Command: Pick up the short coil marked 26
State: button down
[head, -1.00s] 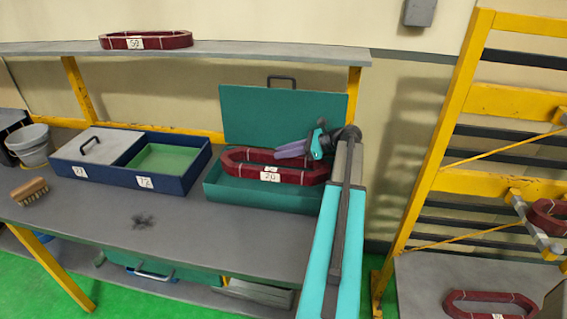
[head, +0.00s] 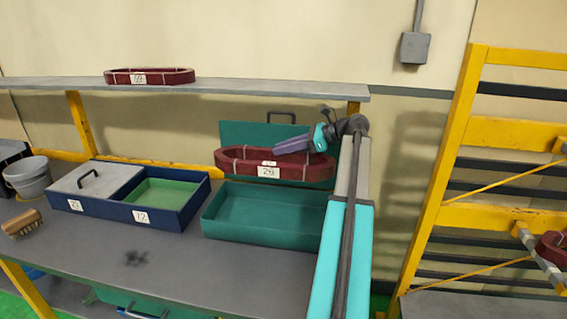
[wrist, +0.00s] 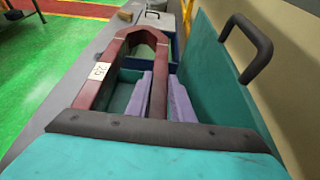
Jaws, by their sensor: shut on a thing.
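The dark red coil (head: 230,167) is an elongated ring with a white label that looks like 26 in the head view. It hangs level above the open teal box (head: 250,234), whose inside looks empty. My gripper (head: 279,150) comes from the right, its purple fingers shut on one long side of the coil. The coil's near end is hidden by my gripper there.
The box's raised lid (head: 232,130) stands behind the coil. A blue box (head: 180,222) with a green compartment sits to the left, with a bucket (head: 28,180) and brush (head: 22,223). Another red coil (head: 175,76) lies on the shelf above. A yellow rack (head: 445,170) stands right.

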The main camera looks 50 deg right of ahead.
jog(key=shift+r+b, duration=0.3)
jog(key=shift+r, duration=2.35)
